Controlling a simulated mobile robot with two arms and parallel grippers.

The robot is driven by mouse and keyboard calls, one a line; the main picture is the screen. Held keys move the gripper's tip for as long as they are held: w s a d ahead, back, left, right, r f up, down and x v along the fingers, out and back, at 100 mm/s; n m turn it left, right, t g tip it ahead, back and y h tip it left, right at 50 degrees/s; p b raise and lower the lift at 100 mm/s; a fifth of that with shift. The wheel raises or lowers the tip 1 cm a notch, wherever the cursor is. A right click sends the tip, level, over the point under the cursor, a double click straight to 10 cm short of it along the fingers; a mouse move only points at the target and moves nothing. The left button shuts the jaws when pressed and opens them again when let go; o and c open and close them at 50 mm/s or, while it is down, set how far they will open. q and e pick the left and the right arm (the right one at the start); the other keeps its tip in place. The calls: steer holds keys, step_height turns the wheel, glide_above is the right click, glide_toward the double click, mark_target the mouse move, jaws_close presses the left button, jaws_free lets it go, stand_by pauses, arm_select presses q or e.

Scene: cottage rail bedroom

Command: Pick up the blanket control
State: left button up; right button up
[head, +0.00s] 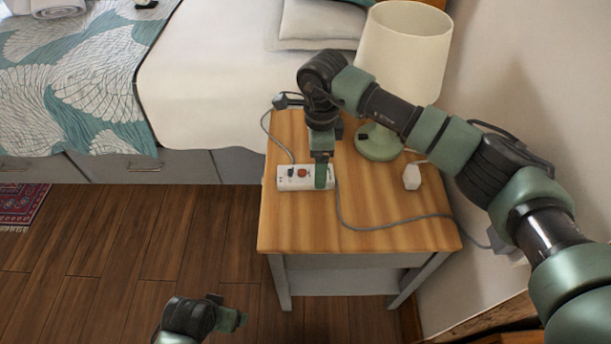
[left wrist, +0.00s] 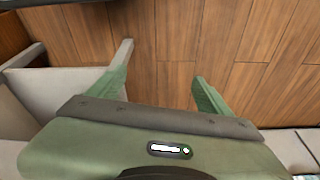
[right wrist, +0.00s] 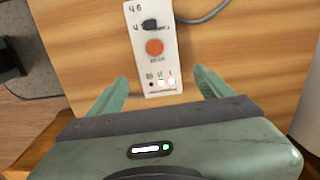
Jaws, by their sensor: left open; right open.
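The blanket control (head: 292,178) is a white box with an orange-red round button and a dark switch, lying flat on the wooden nightstand near its left edge. In the right wrist view the control (right wrist: 145,72) lies ahead of and partly between the fingertips. My right gripper (head: 322,182) is over the control's right end in the head view, fingers open; the right wrist view shows its open fingers (right wrist: 160,88) on both sides of the control's lower end. Whether they touch it I cannot tell. My left gripper (head: 232,312) is open and empty over the floor; it shows in the left wrist view (left wrist: 160,85).
The nightstand (head: 400,235) also carries a lamp (head: 400,55) with a green base, a white plug-like block (head: 412,176) and grey cables. The bed (head: 195,80) is on the left, the wall on the right. Open wooden floor (head: 140,260) lies in front.

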step_height(320, 180, down, 3)
steer(key=shift+a+f, duration=0.1)
steer(key=c, duration=1.6)
steer(key=shift+r, duration=0.5)
arm_select(q)
steer(key=f+p, duration=0.1)
steer(key=f, duration=0.1)
steer(key=s+f, duration=0.1)
steer(key=f, duration=0.2)
steer(key=shift+s+a+f+p, duration=0.1)
steer(key=shift+f+p, duration=0.05)
steer(key=shift+p, duration=0.2)
arm_select(e)
step_height(320, 180, up, 19)
steer(key=shift+r, duration=0.1)
steer(key=o, duration=0.9)
steer(key=c, duration=1)
